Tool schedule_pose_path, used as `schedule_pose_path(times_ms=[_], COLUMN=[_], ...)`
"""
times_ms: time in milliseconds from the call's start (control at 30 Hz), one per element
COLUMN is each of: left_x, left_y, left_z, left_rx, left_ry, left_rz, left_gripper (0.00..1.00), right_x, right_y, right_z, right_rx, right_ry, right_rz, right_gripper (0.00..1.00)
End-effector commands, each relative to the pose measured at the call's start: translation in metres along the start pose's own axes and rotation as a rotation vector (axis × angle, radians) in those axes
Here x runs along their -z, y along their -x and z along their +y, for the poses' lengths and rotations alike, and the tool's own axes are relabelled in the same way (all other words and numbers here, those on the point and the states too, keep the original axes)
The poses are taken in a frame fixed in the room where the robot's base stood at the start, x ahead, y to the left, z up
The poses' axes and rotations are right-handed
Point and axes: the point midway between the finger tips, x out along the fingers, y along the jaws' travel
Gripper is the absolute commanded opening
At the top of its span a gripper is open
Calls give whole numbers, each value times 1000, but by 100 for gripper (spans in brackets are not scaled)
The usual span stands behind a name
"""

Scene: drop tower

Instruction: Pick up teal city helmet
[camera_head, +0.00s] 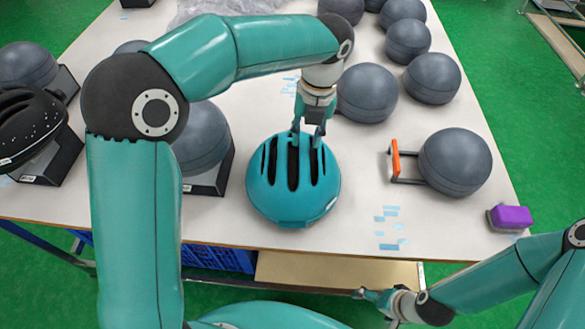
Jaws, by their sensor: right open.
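The teal city helmet (280,205) has long dark vents and rests on the white table near its front edge. My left gripper (308,135) reaches down from above to the helmet's far edge. Its fingers stand a little apart over the vented ribs; whether they grip the shell cannot be made out. My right gripper (366,296) is open and empty, low in front of the table's front edge, away from the helmet.
A black helmet (28,125) is at the far left. Several grey headform balls (367,92) stand behind and right. An orange-ended bracket (395,158) is beside another ball (455,161). A purple block (510,217) lies at the right edge. Blue tape bits (390,222) mark the table (350,220).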

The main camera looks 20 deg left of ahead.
Motion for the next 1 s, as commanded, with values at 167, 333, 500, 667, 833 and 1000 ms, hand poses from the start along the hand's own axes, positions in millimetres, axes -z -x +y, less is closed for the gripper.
schedule_pose_path(times_ms=[167, 333, 500, 667, 833, 1000], left_x=[2, 2, 1, 1, 1, 1], left_y=[-26, -44, -47, -46, -46, -46], left_z=[-1, -1, -2, -2, -2, -2], left_rx=[-4, -1, 1, 1, 1, 1], left_ry=[-1, -1, -1, -2, -2, -3], left_rz=[4, 3, 1, 1, 1, 1], left_gripper=[32, 32, 32, 22, 0, 0], right_x=[0, 0, 0, 0, 0, 0], right_y=[-1, -2, -2, -2, -2, -2], right_z=[0, 1, 0, 0, 0, 0], right_rx=[0, 0, 0, 0, 0, 0], right_ry=[0, 0, 0, 0, 0, 0], right_rz=[0, 0, 0, 0, 0, 0], right_gripper=[100, 100, 100, 100, 100, 100])
